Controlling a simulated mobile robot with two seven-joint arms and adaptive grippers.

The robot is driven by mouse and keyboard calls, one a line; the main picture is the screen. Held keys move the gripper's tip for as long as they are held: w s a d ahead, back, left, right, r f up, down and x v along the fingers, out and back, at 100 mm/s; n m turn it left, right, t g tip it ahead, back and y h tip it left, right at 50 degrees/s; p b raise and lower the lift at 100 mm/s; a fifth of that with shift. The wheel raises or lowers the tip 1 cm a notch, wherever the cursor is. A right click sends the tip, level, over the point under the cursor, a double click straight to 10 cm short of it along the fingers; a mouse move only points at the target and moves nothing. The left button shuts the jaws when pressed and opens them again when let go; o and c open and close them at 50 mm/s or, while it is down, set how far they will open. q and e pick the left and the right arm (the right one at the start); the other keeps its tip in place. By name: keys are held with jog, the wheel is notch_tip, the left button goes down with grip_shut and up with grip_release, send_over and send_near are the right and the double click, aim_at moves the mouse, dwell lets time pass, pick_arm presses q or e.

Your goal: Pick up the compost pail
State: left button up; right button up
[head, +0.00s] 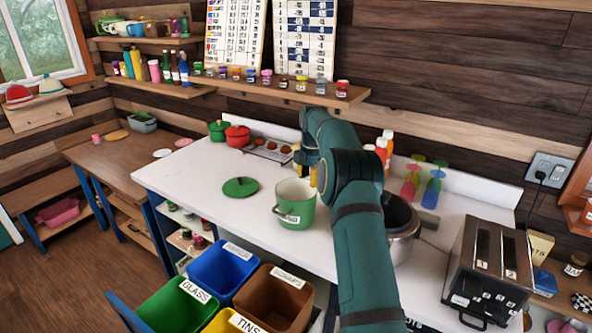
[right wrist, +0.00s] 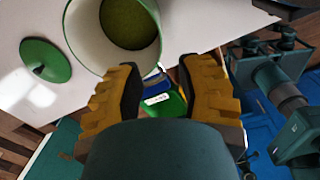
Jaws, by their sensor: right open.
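The compost pail (head: 293,212) is an open green pail with a pale inside and a white label. It stands upright on the white counter, its handle low on the side. Its green lid (head: 240,187) lies flat on the counter to its left. In the right wrist view the pail (right wrist: 82,40) is at the top, with something dark green inside. My right gripper (head: 305,174) is open and empty, above and just behind the pail in the head view. Its yellow fingers (right wrist: 160,84) show in the wrist view, the left one overlapping the pail's edge; contact is unclear. My left gripper is not in view.
A red pot (head: 237,136) and a baking tray (head: 270,150) are at the back. Blue (head: 221,268), green, yellow and brown bins stand below the front edge.

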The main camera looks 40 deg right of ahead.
aim_at(307, 214)
jog(key=shift+w, duration=0.25)
jog(key=f, duration=1.3)
jog(key=shift+w+f, duration=0.2)
jog(key=shift+f, duration=0.15)
jog(key=shift+c, duration=0.3)
grip_shut()
